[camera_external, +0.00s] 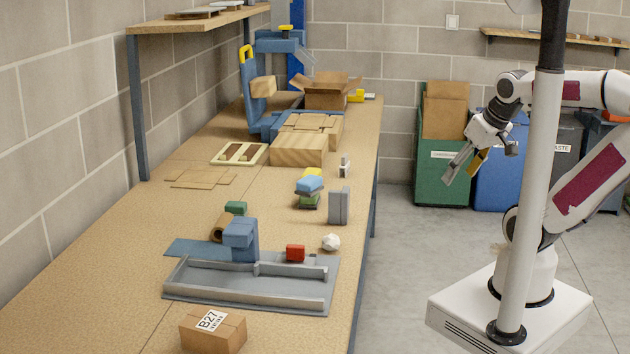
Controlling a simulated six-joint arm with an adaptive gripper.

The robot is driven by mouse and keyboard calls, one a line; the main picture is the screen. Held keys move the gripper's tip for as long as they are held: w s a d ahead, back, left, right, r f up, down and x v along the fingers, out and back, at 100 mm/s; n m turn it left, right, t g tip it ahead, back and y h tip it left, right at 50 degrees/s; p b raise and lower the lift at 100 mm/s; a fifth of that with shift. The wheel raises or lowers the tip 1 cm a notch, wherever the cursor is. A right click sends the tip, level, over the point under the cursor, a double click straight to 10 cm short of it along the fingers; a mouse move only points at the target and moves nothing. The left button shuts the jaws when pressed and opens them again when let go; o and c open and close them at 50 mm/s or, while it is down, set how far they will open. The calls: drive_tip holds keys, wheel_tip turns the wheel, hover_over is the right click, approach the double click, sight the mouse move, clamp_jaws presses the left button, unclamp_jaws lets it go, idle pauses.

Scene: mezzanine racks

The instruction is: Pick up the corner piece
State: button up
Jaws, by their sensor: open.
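I cannot tell for sure which item is the corner piece. A grey upright block with a vertical groove (339,206) stands near the right edge of the long bench. A small grey and white piece (345,165) stands farther back. A white faceted lump (331,242) lies nearer, by the grey tray. My gripper (461,174) is open and empty, in the air right of the bench, in front of the green bin. It is apart from everything on the bench.
On the bench (110,265) are a grey tray (250,297) with a blue fixture (241,240), a red block (296,253), a carton marked B27 (213,331) and a stack of blue and green pieces (309,190). A shelf overhangs at left. A pale post crosses in front of my arm.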

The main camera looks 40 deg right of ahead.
drive_tip(key=w+d+f+n+t, duration=0.1)
drive_tip(key=w+d+t, duration=0.1)
drive_tip(key=w, duration=0.6)
drive_tip(key=w+d+f+n+t+h, duration=0.1)
drive_tip(key=w+d+n, duration=0.1)
drive_tip(key=w, duration=0.6)
drive_tip(key=w+d+f+n+t, duration=0.1)
drive_tip(key=w+d+t, duration=0.15)
drive_tip(key=w, duration=0.55)
drive_tip(key=w+a+f+n+y, duration=0.1)
drive_tip(key=w+a+f+y, duration=0.1)
drive_tip(key=a+f+y, duration=0.1)
drive_tip(key=w+a+f+n+y, duration=0.2)
drive_tip(key=a+f+y, duration=0.1)
drive_tip(key=f, duration=0.2)
drive_tip(key=w+a+f+n+t+y, duration=0.1)
drive_tip(key=w+a+f+n+y, duration=0.1)
drive_tip(key=w+a+f+y, duration=0.1)
drive_tip(key=shift+w+a+f, duration=0.1)
drive_tip(key=shift+f, duration=0.3)
drive_tip(key=shift+s+a+f+y, duration=0.5)
drive_tip(key=shift+s+a+y, duration=0.3)
drive_tip(key=shift+y, duration=0.4)
drive_tip(key=shift+s+a+t+y, duration=0.25)
drive_tip(key=shift+s+y, duration=0.25)
drive_tip(key=shift+y, duration=0.05)
drive_tip(key=shift+s+a+t+y, duration=0.2)
drive_tip(key=shift+s+y, duration=0.3)
drive_tip(key=shift+y, duration=0.05)
